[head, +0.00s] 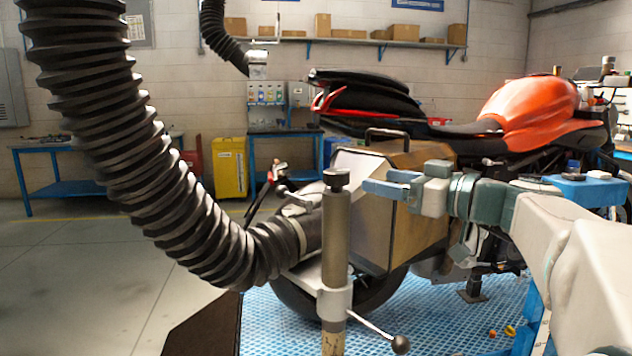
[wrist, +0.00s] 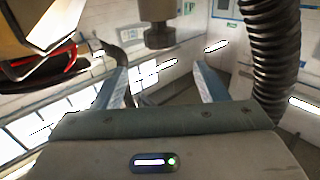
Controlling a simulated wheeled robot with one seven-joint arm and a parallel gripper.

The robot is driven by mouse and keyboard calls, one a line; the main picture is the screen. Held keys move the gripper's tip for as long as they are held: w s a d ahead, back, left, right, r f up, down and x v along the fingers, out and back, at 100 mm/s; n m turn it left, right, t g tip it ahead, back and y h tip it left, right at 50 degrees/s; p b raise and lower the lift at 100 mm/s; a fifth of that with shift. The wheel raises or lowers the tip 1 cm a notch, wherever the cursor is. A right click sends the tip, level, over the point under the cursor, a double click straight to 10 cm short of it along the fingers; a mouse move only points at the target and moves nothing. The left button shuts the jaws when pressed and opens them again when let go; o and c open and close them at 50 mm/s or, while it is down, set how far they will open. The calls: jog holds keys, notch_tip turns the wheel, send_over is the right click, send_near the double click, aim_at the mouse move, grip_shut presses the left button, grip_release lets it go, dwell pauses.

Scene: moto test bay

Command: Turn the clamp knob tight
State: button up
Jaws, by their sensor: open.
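The clamp knob (head: 336,177) is a dark round cap on top of an upright tan post (head: 335,235) in the middle of the head view. In the wrist view, where the scene looks upside down, the knob (wrist: 158,37) shows at the top centre. My gripper (head: 377,184) is open and empty, with its blue fingers pointing left at about the knob's height. In the head view the fingertips stand just right of the knob, apart from it. In the wrist view the knob lies beyond the gap between the fingertips (wrist: 160,68), near its middle.
A thick black hose (head: 150,170) hangs left of the post and runs to its nozzle behind it. A tan case (head: 385,215) is close behind my gripper, beside the orange motorcycle (head: 527,105). A ball-ended lever (head: 400,344) sticks out low on the post.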

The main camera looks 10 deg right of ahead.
aim_at(329, 170)
jog(key=x, duration=1.3)
jog(key=shift+p, duration=0.4)
jog(key=c, duration=1)
